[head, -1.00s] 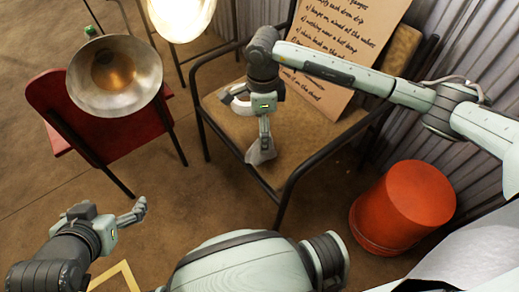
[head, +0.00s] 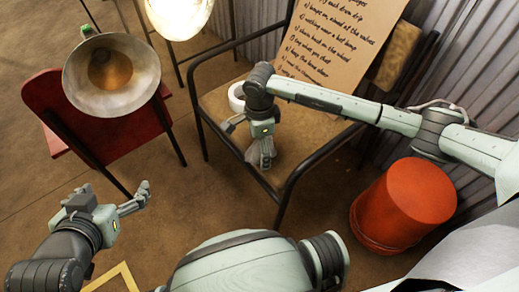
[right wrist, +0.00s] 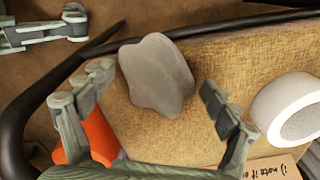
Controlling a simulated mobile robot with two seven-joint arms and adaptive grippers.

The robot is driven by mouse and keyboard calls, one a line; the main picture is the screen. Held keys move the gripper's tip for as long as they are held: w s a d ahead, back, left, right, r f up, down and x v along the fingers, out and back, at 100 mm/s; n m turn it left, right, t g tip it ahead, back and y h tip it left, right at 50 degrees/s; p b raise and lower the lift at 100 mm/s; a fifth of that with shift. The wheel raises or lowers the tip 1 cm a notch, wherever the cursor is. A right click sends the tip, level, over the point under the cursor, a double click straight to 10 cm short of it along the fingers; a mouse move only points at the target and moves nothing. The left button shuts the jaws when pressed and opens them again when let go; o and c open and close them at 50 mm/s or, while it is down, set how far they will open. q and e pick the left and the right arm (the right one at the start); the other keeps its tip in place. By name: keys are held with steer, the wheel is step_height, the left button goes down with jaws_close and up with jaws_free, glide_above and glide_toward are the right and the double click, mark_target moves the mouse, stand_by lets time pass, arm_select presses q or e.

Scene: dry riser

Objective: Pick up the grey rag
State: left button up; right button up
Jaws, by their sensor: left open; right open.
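The grey rag (right wrist: 157,75) lies on the tan chair seat near its front edge, in the right wrist view. My right gripper (right wrist: 165,100) is open, with one finger on each side of the rag in that picture; contact cannot be told. In the head view, my right gripper (head: 264,160) points down over the front of the seat and mostly hides the rag (head: 254,152). My left gripper (head: 143,198) is open and empty, low at the left, away from the chair.
A white roll (head: 237,97) lies on the tan chair seat (head: 215,103), beside a lettered cardboard sign (head: 325,60). The chair's dark metal arm (head: 325,150) runs close to my right gripper. An orange bucket (head: 405,200) stands right. A red chair (head: 60,100) and lamp (head: 108,75) stand left.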

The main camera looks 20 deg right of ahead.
steer(key=c, duration=1.2)
steer(key=shift+r, duration=0.15)
